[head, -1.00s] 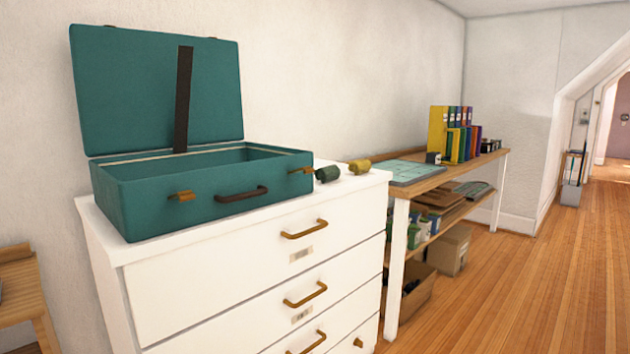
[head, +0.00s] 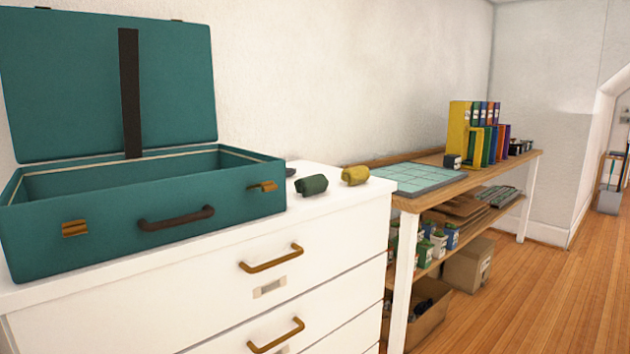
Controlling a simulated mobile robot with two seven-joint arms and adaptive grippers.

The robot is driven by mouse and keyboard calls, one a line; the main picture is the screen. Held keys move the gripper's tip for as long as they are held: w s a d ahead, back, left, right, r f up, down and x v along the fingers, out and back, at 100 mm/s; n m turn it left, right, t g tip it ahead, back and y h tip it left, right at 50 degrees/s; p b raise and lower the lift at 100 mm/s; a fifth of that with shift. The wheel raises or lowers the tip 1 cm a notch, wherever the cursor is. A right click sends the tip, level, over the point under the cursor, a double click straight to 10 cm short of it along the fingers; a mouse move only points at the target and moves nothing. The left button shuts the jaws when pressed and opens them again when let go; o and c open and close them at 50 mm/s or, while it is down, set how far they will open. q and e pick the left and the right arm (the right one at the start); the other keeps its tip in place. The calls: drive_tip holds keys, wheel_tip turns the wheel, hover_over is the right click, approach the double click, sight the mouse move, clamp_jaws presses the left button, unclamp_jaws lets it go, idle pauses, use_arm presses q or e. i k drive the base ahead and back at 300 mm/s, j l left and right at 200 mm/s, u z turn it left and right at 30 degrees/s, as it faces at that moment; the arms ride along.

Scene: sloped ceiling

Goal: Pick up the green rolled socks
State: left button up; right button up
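The green rolled socks (head: 312,186) lie on top of the white chest of drawers (head: 335,212), just right of the open teal suitcase (head: 240,197). They are a small dark green roll, apart from the suitcase. A yellow rolled pair (head: 355,175) lies a little behind and to the right of them. A small dark item (head: 290,171), partly hidden by the suitcase, shows behind the green roll. Neither of my grippers is in view.
The suitcase lid stands open against the wall. To the right is a wooden table (head: 425,203) with a teal gridded mat (head: 412,179), upright binders (head: 478,122) and a lower shelf holding boxes. The wooden floor (head: 540,295) at the right is clear.

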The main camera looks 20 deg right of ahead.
sight(316, 184)
drive_tip(key=i+l, duration=0.15)
drive_tip(key=l, duration=0.3)
drive_tip(key=i+l+u, duration=0.15)
drive_tip(key=l, duration=0.25)
drive_tip(key=i+l, duration=0.15)
drive_tip(key=l, duration=0.3)
drive_tip(key=i+l+u, duration=0.15)
drive_tip(key=l, duration=0.75)
drive_tip(key=i+u, duration=0.05)
drive_tip(key=i, duration=0.05)
